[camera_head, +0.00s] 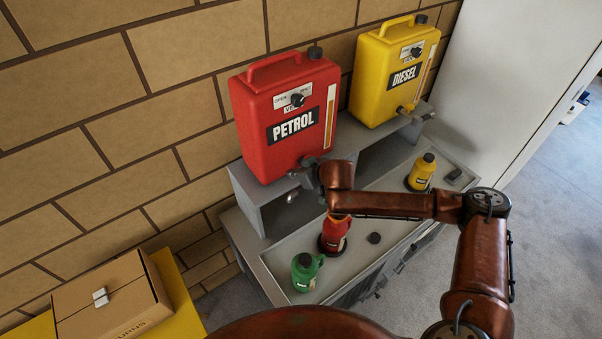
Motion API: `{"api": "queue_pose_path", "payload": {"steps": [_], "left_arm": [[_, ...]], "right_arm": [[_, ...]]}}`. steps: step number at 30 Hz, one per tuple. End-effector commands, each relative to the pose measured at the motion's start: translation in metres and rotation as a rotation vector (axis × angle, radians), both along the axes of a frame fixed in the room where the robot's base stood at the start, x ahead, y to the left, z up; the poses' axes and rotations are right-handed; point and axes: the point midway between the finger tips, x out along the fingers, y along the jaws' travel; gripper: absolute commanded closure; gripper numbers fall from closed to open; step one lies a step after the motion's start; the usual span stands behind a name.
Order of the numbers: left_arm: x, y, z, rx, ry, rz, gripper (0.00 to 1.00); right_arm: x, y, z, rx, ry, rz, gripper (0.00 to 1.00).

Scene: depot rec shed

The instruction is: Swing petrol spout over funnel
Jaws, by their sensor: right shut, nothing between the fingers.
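The red PETROL container (288,112) stands on a raised grey shelf against the brick wall. A dark tap fitting sits at its lower front, and a small grey spout end (292,197) shows just below, to the left of my gripper. My right gripper (314,178) is shut at the tap, its fingers small and partly hidden by my wrist; I cannot tell whether it touches the spout. Below stands a red can (335,238) in the grey tray, its top partly covered by my arm. My left gripper is out of view.
The yellow DIESEL container (393,72) stands to the right on the shelf (250,190). A cardboard box (110,300) is at the lower left.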

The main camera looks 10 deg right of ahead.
Motion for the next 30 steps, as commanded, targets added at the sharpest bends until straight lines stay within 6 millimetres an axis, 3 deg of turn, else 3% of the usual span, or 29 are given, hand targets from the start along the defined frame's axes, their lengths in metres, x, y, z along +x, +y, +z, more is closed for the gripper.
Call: {"api": "queue_pose_path", "payload": {"steps": [1,6,12,23,30], "left_arm": [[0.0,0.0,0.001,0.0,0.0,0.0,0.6],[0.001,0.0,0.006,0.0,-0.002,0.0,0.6],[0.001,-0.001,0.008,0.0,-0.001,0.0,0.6],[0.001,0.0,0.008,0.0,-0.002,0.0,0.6],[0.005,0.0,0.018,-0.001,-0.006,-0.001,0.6]], "right_arm": [[0.006,0.004,-0.006,-0.001,0.002,0.0,1.0],[-0.017,-0.01,-0.017,-0.003,0.002,0.0,1.0],[-0.027,-0.014,-0.022,-0.002,0.0,0.0,1.0],[-0.028,-0.015,-0.023,-0.001,0.001,0.001,1.0],[-0.023,-0.02,-0.02,0.0,0.001,0.033,1.0]]}}
